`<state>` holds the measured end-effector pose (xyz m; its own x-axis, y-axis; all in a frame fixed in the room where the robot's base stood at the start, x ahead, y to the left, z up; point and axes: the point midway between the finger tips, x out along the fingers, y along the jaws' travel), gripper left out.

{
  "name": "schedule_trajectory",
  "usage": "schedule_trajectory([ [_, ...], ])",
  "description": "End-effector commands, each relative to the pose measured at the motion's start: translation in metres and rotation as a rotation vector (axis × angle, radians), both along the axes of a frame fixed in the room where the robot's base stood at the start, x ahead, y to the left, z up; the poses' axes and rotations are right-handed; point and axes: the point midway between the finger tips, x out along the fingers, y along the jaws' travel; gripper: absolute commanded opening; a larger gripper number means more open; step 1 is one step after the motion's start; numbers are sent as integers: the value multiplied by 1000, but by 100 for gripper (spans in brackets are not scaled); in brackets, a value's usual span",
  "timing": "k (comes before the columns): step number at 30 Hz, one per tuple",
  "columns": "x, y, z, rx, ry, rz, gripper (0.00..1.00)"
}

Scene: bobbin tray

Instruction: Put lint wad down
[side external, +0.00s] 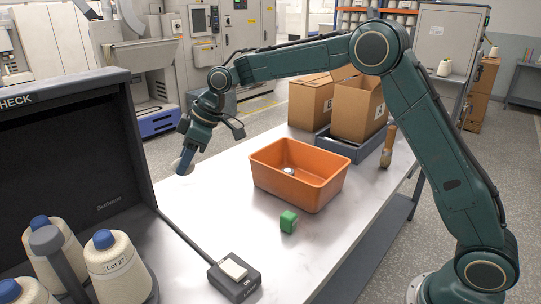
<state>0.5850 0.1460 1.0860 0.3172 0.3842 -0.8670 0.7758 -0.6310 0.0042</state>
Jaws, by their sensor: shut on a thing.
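My gripper (182,160) is at the left end of my arm, above the far left part of the steel table (205,205). The orange tray (326,192) stands to the right of my gripper, with a small whitish thing (290,171) inside.
A green block (288,222) lies in front of the tray. A switch box (234,277) is at the front. A dark booth (75,150) and yarn cones (117,264) are left.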

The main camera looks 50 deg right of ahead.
Motion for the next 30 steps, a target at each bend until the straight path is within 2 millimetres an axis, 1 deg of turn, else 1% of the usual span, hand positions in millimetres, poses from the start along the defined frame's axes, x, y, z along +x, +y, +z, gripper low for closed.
schedule_trajectory([
  [1, -3, -19, 1, -1, 0, -25, 18],
  [6, -16, -70, 1, -4, -2, -93, 18],
  [9, -25, -94, 1, -5, -5, -124, 18],
  [12, -31, -110, 1, -7, -6, -147, 18],
  [16, -36, -120, 0, -8, -7, -161, 18],
  [23, -37, -122, -2, -7, -7, -163, 18],
  [26, -37, -121, -9, -7, -5, -163, 18],
  [30, -37, -121, -27, -8, -3, -162, 18],
])
